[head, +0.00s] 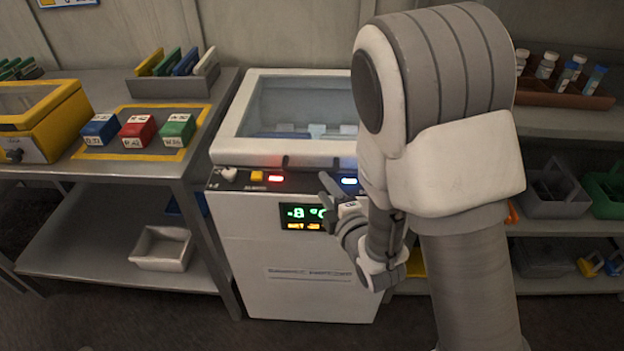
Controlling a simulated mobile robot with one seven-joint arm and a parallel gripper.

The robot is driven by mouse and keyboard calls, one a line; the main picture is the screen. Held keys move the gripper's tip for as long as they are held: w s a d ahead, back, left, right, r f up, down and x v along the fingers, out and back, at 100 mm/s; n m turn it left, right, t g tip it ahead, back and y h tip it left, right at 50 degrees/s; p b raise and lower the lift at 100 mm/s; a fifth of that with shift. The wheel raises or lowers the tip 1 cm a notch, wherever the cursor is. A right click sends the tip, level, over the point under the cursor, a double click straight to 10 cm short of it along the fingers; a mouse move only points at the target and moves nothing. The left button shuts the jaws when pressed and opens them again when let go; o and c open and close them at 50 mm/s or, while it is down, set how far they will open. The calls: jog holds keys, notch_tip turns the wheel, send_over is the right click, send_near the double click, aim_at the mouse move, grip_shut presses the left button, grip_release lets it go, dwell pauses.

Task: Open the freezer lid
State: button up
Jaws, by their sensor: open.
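A white chest freezer (300,260) stands in the middle of the head view, with a lit green display (303,212) on its front. Its lid (282,162), white-framed with a glass pane, looks shut. A dark catch or handle shows at the middle of the lid's front edge. My gripper (327,194) is in front of the freezer, near the control strip below the lid's front edge. It is open and empty. I cannot tell whether a finger touches the freezer. My arm hides the right side of the freezer and lid.
A grey table (50,158) on the left holds red, blue and green boxes, a yellow case (42,118) and a rack (172,84). A white bin (162,248) sits on its lower shelf. Shelves (570,123) with vials and bins stand right.

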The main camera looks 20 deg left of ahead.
aim_at(313, 172)
jog(key=b, duration=0.3)
jog(key=shift+w+a+f+b, duration=0.1)
jog(key=shift+w+f+b, duration=0.1)
jog(key=shift+f+b, duration=0.1)
jog(key=x, duration=0.8)
jog(key=shift+w+a+r+b, duration=0.15)
jog(key=shift+w+b, duration=0.15)
jog(key=shift+b, duration=0.1)
grip_shut()
dwell(0.7)
